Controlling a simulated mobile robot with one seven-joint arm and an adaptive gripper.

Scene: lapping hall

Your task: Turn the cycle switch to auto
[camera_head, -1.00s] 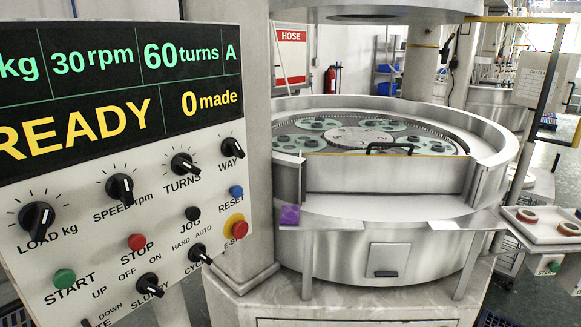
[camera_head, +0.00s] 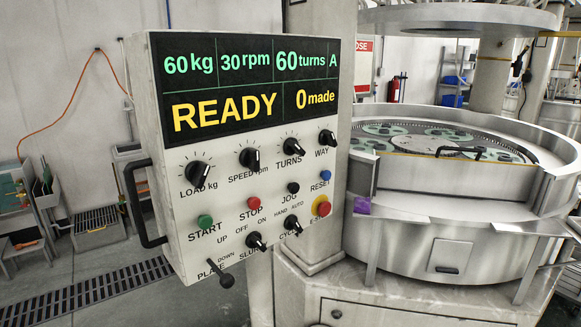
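The control panel (camera_head: 176,117) stands in the middle of the head view, facing me. The cycle switch (camera_head: 292,224) is a small black knob at its lower right, with HAND and AUTO printed above it. The knob is too small to tell for sure which word it points at. The display (camera_head: 250,80) reads 60 kg, 30 rpm, 60 turns, A, READY and 0 made. My gripper is not in view.
Near the switch are the red stop knob on yellow (camera_head: 322,206), the slurry knob (camera_head: 256,242) and the plate lever (camera_head: 222,276). A black handle (camera_head: 140,203) sticks out at the panel's left. The round lapping machine (camera_head: 450,215) stands at right.

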